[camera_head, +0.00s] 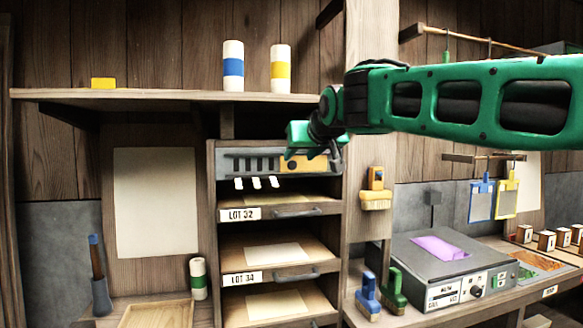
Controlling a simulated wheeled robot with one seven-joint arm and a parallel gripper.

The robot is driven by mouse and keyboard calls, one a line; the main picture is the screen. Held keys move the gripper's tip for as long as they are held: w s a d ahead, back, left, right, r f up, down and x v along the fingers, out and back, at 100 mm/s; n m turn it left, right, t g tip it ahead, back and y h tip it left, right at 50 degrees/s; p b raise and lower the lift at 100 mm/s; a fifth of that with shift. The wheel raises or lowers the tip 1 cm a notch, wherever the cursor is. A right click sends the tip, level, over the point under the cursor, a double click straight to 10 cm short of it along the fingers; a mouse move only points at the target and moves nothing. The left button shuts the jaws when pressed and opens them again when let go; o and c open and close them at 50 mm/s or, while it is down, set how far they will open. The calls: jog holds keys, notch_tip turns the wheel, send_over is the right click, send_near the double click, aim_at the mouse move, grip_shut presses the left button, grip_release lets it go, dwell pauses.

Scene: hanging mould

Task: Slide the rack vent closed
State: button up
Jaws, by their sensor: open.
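The rack vent (250,164) is a grey metal panel with several dark upright slots across the top of the wooden rack (211,240). A yellow plate (315,167) with a small dark spot sits at the vent's right end. White paper strips (257,183) hang just below the slots. My gripper (312,154) is open in front of the vent's upper right part, close to the yellow plate. I cannot tell whether it touches the plate. My gripper hides part of the vent's upper right edge.
Below are drawers labelled LOT 32 (243,214) and LOT 34 (242,278) with grey handles. A shelf (180,95) above holds a blue-banded roll (233,66) and a yellow-banded roll (280,68).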

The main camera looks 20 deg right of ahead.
aim_at(293, 163)
jog(key=x, duration=0.7)
jog(key=shift+w+f, duration=0.2)
jog(key=shift+w, duration=0.05)
